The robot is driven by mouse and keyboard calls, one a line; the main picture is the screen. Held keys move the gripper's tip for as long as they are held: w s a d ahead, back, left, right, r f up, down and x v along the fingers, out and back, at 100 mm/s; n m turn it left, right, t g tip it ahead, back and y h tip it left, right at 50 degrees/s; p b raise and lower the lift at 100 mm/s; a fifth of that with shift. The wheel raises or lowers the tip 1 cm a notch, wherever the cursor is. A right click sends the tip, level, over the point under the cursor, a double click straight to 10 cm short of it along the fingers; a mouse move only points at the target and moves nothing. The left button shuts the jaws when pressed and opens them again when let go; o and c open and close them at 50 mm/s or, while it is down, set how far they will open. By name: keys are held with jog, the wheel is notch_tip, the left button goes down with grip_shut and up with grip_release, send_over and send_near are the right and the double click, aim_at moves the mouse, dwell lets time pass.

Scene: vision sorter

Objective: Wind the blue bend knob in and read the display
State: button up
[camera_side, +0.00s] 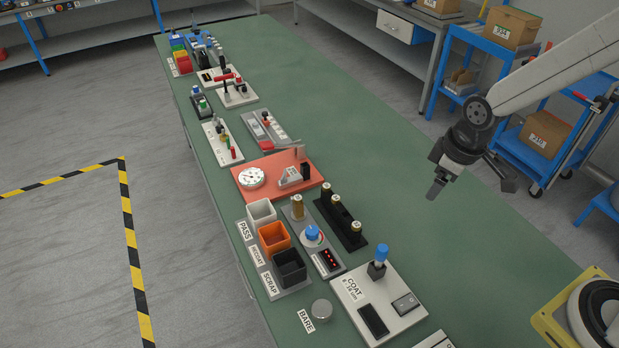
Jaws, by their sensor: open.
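A blue knob (312,233) stands on a narrow grey unit at the front middle of the green bench. A brass cylinder (298,207) stands behind it on the same unit. A small black display (328,261) with red marks sits in front of the knob; its reading is too small to make out. Another blue knob (382,253) stands upright on the white COAT unit (348,280) to the right. My gripper (472,187) is open and empty in the air above the bench, up and to the right of both knobs, touching neither.
White, orange and black bins (274,239) stand left of the narrow unit. A black rack (352,238) with several brass-topped posts is close on its right. A red plate (265,190) with a dial gauge lies behind. The bench's right side is mostly clear.

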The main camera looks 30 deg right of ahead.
jog(key=w+a+f+n+g, duration=0.1)
jog(key=w+a+f+n, duration=0.3)
jog(key=w+a+n, duration=0.5)
jog(key=n+g, duration=0.1)
jog(key=n, duration=1.2)
send_over(312, 230)
jog(key=f, duration=0.6)
jog(key=shift+d+f, duration=0.15)
jog(key=shift+d, duration=0.15)
jog(key=shift+a+f, duration=0.2)
jog(key=shift+a, duration=0.1)
jog(key=shift+f, duration=0.15)
jog(key=shift+f, duration=3.75)
grip_shut()
